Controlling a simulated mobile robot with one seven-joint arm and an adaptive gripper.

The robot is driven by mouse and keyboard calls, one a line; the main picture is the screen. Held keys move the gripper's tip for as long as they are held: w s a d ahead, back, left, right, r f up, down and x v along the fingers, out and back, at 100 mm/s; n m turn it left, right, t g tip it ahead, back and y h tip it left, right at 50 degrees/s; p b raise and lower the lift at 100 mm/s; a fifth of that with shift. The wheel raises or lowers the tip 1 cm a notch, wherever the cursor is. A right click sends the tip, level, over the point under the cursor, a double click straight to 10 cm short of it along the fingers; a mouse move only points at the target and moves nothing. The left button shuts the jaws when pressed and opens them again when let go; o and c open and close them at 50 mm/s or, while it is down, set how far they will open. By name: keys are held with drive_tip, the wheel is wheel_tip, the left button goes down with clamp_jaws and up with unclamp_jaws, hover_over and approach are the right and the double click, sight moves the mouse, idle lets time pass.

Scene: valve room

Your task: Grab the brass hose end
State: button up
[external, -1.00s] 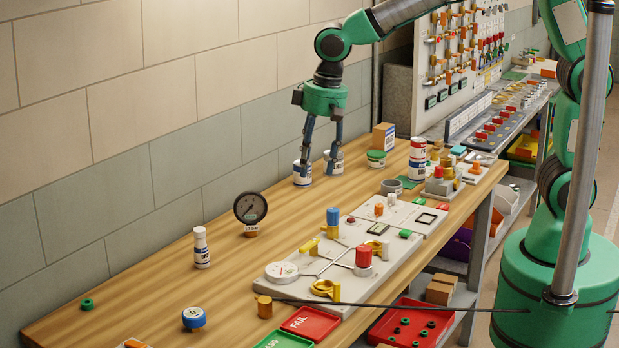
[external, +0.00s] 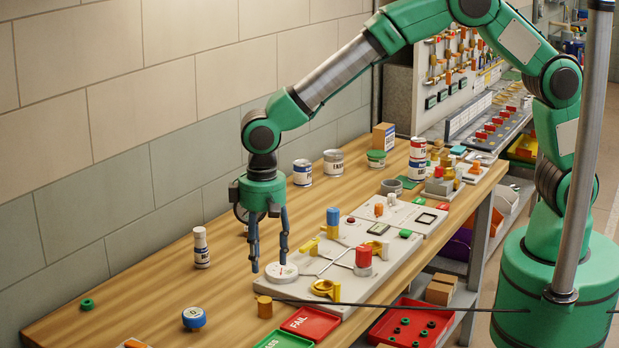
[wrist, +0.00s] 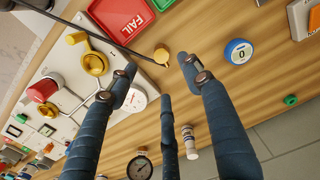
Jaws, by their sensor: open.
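The brass hose end (external: 264,306) is a small yellow-brown cylinder on the wooden bench, at the end of a thin black hose (external: 400,305). In the wrist view the brass hose end (wrist: 161,56) shows just beyond the fingertips, between them in the picture. My gripper (external: 268,265) points down with its fingers spread, open and empty. It is above the bench near the white round dial, higher in the external view than the hose end and apart from it. The fingers also show in the wrist view (wrist: 158,74).
A red FAIL tray (external: 310,323) lies close to the hose end. The white valve panel (external: 340,285) with yellow and red fittings is on its other side. A blue-topped round gauge (external: 194,318) and a labelled bottle (external: 201,248) stand to the left on open wood.

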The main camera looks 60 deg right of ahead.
sight(266, 300)
drive_tip(key=shift+f+b, duration=0.5)
drive_tip(key=shift+f, duration=3.8)
drive_tip(key=shift+w+f+b, duration=0.1)
drive_tip(key=shift+f+b, duration=0.4)
drive_tip(key=shift+f, duration=2.1)
drive_tip(key=shift+c, duration=0.3)
clamp_jaws()
